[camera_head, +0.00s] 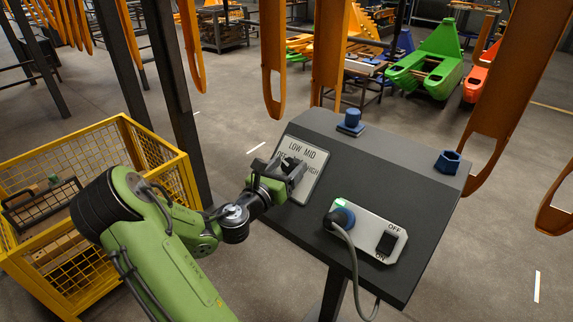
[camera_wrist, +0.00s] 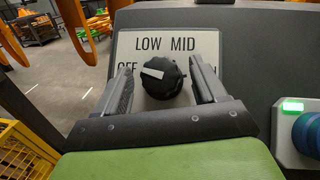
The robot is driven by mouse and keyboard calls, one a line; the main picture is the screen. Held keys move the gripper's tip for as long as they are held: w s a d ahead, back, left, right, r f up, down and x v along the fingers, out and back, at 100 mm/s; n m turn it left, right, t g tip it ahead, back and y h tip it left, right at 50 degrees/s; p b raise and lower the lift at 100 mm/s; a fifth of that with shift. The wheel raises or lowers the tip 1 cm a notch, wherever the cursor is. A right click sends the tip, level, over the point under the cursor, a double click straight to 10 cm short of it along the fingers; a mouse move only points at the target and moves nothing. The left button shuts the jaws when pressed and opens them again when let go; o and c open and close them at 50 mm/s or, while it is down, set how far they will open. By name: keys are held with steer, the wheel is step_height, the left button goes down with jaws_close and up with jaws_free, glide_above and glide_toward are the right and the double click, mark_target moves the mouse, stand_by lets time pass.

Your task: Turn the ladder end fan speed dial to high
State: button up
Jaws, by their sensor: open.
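The black fan speed dial (camera_wrist: 165,82) sits on a white plate (camera_wrist: 206,43) marked LOW and MID, with OFF partly hidden by my left finger. Its white pointer points left, towards OFF. In the wrist view my gripper (camera_wrist: 160,78) is open, with one finger on each side of the dial. Small gaps seem to remain between the fingers and the dial.
The sloped dark console (camera_head: 350,262) also carries an ON/OFF switch plate (camera_head: 366,231) with a blue plug and grey cable, and two blue pieces (camera_head: 351,121) (camera_head: 448,161) along its back edge. A yellow mesh crate (camera_head: 150,150) stands left. Orange hooks (camera_head: 330,55) hang behind the console.

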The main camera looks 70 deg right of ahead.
steer(key=c, duration=1)
steer(key=shift+c, duration=0.2)
